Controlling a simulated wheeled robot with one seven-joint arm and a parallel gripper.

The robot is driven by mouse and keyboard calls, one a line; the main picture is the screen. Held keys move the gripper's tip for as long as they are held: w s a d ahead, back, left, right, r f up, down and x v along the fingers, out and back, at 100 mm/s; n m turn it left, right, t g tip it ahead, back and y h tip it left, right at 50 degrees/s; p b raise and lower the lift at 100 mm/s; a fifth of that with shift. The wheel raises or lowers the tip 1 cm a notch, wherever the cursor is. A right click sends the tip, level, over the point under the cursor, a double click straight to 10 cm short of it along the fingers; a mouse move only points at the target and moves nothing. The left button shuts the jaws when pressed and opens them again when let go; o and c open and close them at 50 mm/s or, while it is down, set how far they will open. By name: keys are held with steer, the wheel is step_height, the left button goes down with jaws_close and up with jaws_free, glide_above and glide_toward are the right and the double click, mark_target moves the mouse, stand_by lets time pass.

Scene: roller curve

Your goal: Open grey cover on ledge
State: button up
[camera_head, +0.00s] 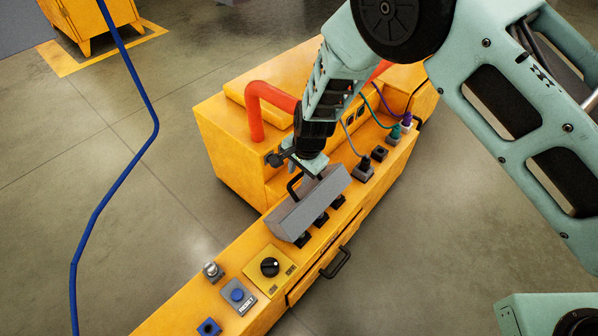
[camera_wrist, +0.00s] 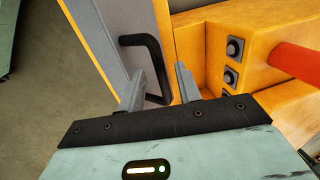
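The grey cover (camera_head: 312,212) is a long box-like lid on the yellow ledge (camera_head: 215,280), with black parts showing along its lower front edge. I cannot tell whether it is slightly raised. Its black bent handle (camera_head: 293,186) is on the side towards my arm. In the wrist view the cover (camera_wrist: 107,30) is at upper left, and its handle (camera_wrist: 152,50) reaches down between my fingers. My gripper (camera_head: 304,174) is at the handle. In the wrist view my gripper (camera_wrist: 160,85) has its two grey fingers apart, with the handle's lower end between them and a gap visible.
A red pipe (camera_head: 256,105) rises from the yellow cabinet behind the ledge. A black dial (camera_head: 270,267), a blue button (camera_head: 238,295) and a drawer handle (camera_head: 336,263) are near. Plugs with cables (camera_head: 395,133) stand at the far end. A blue cable (camera_head: 97,210) hangs at left.

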mark_target(308, 192)
step_height(308, 192, up, 17)
steer(key=s+d+p, duration=0.2)
steer(key=p, duration=0.2)
steer(key=shift+d+f, duration=0.15)
steer(key=shift+d, duration=0.15)
